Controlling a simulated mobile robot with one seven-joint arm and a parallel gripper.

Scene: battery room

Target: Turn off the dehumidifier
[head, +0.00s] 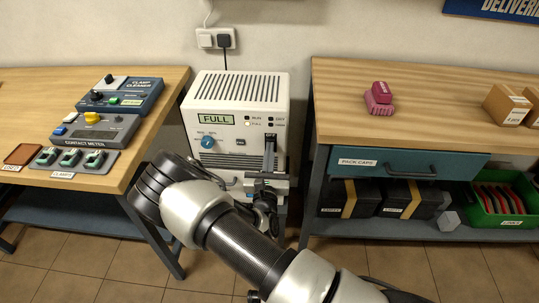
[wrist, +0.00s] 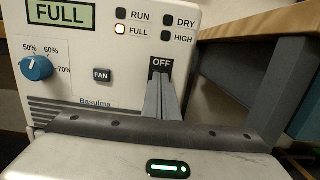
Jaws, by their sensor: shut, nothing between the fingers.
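The dehumidifier (head: 212,92) is a white box between the two benches, with a FULL display (head: 216,119), a blue humidity knob (head: 207,142) and a FAN button (wrist: 102,75). In the wrist view the FULL lamp (wrist: 120,29) looks lit; the RUN lamp (wrist: 120,14) looks dark. An OFF label (wrist: 161,64) is at the right of the panel. My gripper (wrist: 163,82) is shut and empty, its fingertips just below that label in the picture. The fingers cover the panel there, so any switch behind them is hidden. I cannot tell whether they touch the panel.
The left bench (head: 22,100) bears the clamp cleaner (head: 120,94), the contact meter (head: 95,131) and several clamps (head: 70,158). The right bench (head: 440,95) stands close beside the dehumidifier, with a blue drawer (head: 400,163) under its top. A plug (head: 224,41) is in the wall socket behind.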

